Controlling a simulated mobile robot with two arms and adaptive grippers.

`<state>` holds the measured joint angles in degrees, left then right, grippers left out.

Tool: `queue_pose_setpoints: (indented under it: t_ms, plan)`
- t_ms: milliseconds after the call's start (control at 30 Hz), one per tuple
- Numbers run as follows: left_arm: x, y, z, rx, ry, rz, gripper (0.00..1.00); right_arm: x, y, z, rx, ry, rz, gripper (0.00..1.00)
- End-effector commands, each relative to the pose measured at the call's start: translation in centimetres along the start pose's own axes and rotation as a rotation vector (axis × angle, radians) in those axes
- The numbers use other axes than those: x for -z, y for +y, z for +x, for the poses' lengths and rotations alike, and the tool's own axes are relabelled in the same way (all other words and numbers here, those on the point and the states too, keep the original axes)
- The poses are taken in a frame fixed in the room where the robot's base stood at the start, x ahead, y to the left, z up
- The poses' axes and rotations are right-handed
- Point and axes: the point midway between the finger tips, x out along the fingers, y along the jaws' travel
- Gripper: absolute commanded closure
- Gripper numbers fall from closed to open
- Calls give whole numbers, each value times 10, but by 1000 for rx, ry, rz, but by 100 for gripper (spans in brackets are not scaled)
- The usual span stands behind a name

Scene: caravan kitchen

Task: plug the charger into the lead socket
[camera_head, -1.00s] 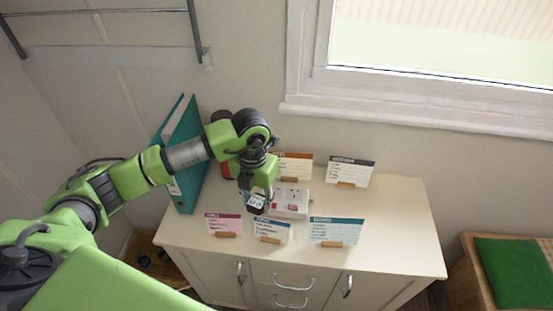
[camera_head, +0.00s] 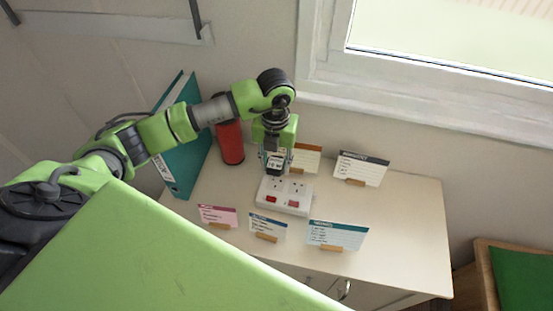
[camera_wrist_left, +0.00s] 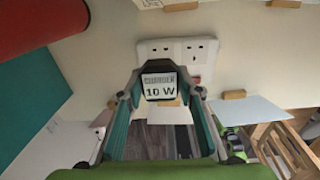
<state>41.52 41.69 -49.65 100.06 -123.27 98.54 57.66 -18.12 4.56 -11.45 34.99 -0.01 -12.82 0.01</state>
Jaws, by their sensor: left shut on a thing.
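The lead socket (camera_head: 285,197) is a white double block with red switches, lying on the cabinet top. It also shows in the left wrist view (camera_wrist_left: 206,62), with slots visible in its face. My left gripper (camera_head: 276,163) is shut on the charger (camera_head: 275,164), a dark block with a white label. In the left wrist view the charger (camera_wrist_left: 159,86) sits between the fingertips and its label reads "CHARGER 10 W". The charger is over the rear left part of the socket block. I cannot tell whether it touches. My right gripper is out of view.
Several cards in wooden holders stand around the socket: pink (camera_head: 217,216), blue (camera_head: 267,227) and teal (camera_head: 337,235) in front, orange (camera_head: 306,157) and black (camera_head: 361,168) behind. A red cylinder (camera_head: 230,142) and teal binder (camera_head: 186,150) stand left. The cabinet top (camera_head: 408,215) is clear at right.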

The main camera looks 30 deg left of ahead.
Motion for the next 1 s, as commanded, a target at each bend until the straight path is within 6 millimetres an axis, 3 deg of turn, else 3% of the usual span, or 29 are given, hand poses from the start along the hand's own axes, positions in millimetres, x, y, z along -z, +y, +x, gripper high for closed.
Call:
queue_pose_setpoints:
  t_ms: [167, 400, 600, 1000]
  plan:
    - [0, 0, 22, -1, 1, 0, 88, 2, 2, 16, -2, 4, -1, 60]
    - [0, 0, 46, 1, -1, 1, 88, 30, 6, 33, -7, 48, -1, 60]
    - [0, 0, 57, 1, -1, 0, 88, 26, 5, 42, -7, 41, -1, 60]
    - [0, 0, 57, 1, -1, 0, 88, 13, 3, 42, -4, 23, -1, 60]
